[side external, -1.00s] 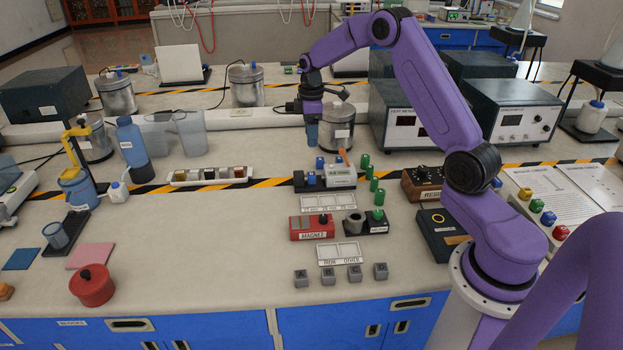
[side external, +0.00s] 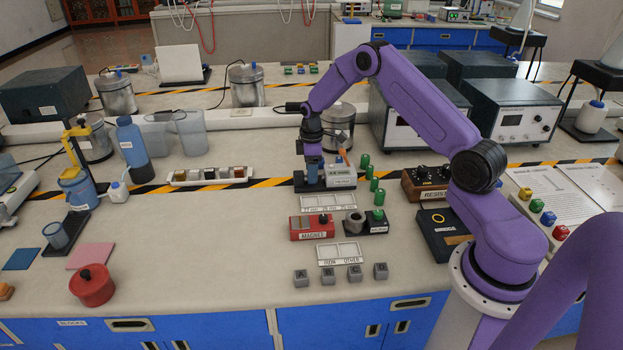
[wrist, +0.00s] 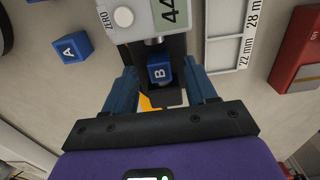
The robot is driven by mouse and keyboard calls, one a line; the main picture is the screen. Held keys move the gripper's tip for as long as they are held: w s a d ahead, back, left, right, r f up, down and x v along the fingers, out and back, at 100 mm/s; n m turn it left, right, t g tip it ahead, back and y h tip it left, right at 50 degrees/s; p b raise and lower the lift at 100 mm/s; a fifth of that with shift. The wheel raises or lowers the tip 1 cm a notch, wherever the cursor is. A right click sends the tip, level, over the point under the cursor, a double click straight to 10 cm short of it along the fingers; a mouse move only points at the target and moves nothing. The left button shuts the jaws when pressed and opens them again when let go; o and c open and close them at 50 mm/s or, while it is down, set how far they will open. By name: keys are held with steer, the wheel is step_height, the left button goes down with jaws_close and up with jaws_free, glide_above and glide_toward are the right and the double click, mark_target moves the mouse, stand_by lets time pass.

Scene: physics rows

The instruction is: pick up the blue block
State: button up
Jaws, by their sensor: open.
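A blue block marked B (wrist: 160,72) sits on the dark platform of a white device with a digital readout (wrist: 150,15). A second blue block, marked A (wrist: 72,47), lies on the bench at upper left in the wrist view. My gripper (wrist: 161,80) is open, with one blue finger on either side of block B in that view and gaps showing between. In the side view my gripper (side external: 313,178) is low at the left end of the device (side external: 341,176) and hides the blocks. I cannot tell how far the fingertips are above the platform.
Several green cylinders (side external: 365,161) stand right of the device. A white slotted plate (side external: 328,201), a red magnet box (side external: 312,228) and several grey cubes (side external: 327,277) lie in front. A tray of samples (side external: 210,176) is to the left. The bench at front left centre is clear.

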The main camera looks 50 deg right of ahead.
steer(key=shift+f, duration=0.25)
jaws_close()
steer(key=shift+r, duration=0.1)
